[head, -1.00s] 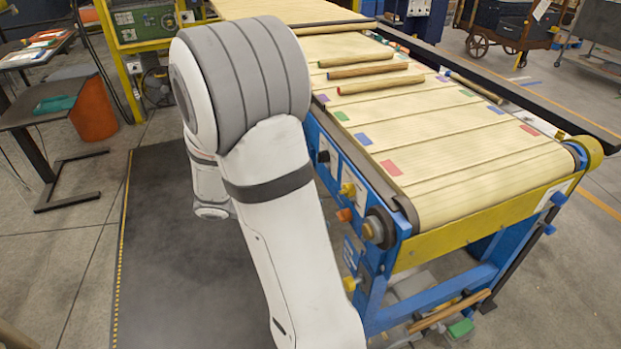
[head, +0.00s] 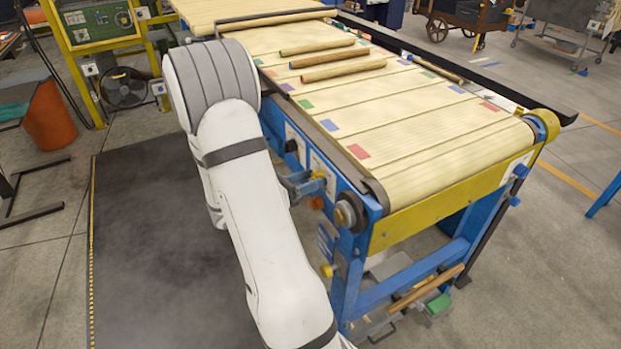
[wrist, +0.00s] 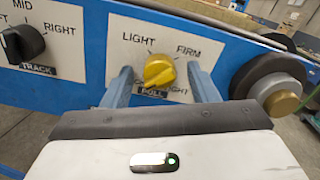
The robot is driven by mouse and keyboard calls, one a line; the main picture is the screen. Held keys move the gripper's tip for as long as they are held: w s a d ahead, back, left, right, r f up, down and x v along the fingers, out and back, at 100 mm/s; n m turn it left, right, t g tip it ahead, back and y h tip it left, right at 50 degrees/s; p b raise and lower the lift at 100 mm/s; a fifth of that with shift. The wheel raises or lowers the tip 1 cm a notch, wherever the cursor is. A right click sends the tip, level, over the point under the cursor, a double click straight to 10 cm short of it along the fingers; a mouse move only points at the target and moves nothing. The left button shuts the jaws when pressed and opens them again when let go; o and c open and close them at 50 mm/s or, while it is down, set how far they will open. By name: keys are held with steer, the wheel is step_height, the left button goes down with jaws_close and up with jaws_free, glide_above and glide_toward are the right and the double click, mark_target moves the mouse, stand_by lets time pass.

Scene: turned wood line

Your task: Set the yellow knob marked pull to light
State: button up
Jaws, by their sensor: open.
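The yellow knob (wrist: 158,70) sits on a white plate (wrist: 125,50) on the blue side panel in the wrist view. The plate reads LIGHT at upper left and FIRM at upper right; the lower words are partly hidden. The knob's ridge slants from lower left to upper right, toward FIRM; I cannot tell which end is the pointer. My gripper (wrist: 159,72) is open, one finger on each side of the knob, with a gap showing. In the head view my gripper (head: 306,183) is at the panel, partly covering the knob.
A black TRACK knob (wrist: 27,43) is left of the plate. A brass-centred roller end (wrist: 280,98) is close on the right. The conveyor belt (head: 430,140) above carries several wooden rods (head: 330,62). The dark floor mat (head: 150,230) is clear.

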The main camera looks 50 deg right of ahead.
steer(key=shift+d, duration=0.15)
steer(key=shift+c, duration=0.2)
steer(key=c, duration=0.9)
steer(key=shift+s+d, duration=0.1)
steer(key=shift+c, duration=0.2)
steer(key=shift+f+m, duration=0.1)
steer(key=shift+m, duration=0.2)
